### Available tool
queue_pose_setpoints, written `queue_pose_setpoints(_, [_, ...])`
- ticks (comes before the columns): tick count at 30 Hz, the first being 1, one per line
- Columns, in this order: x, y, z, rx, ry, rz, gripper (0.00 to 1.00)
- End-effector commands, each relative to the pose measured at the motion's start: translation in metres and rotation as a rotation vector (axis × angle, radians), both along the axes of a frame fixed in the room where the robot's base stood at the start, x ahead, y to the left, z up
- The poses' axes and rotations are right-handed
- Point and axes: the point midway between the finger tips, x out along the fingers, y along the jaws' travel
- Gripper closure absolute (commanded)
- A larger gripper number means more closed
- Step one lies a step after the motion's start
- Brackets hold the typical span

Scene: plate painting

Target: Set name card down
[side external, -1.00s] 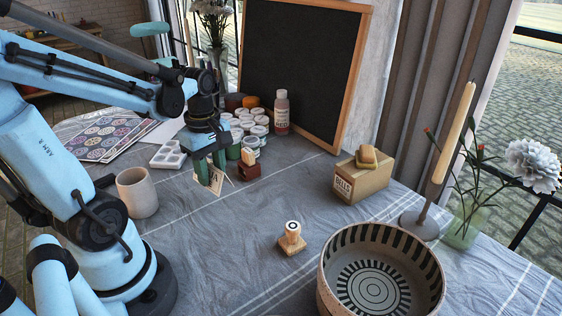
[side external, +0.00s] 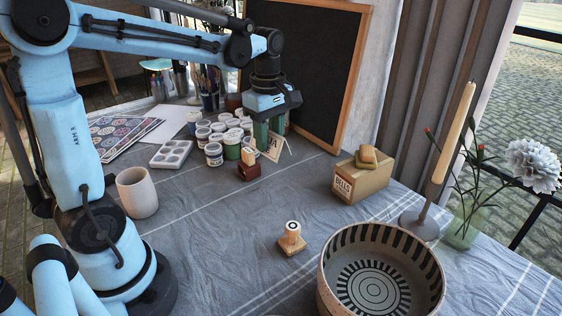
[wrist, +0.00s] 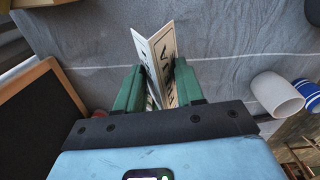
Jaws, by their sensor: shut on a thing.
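The name card (side external: 275,147) is a small white folded card with dark lettering. My gripper (side external: 268,133) has green fingers shut on it, near the foot of the chalkboard and just right of the paint jars. In the wrist view the card (wrist: 160,62) stands folded between the green fingers (wrist: 158,88), sticking out past their tips. Its lettering is partly hidden by the fingers. I cannot tell whether its lower edge touches the table.
Several paint jars (side external: 232,149) stand left of the card. A dark red block holder (side external: 249,172) sits in front. A framed chalkboard (side external: 318,60) leans behind. A wooden box (side external: 361,184) stands right. The cloth between holder and box is clear.

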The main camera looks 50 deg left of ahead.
Motion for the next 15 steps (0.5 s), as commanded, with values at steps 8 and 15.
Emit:
queue_pose_setpoints(8, [0.071,-0.002,-0.008,0.0,-0.001,-0.06,0.91])
queue_pose_setpoints(15, [0.11,-0.007,-0.02,-0.001,-0.002,-0.096,0.91])
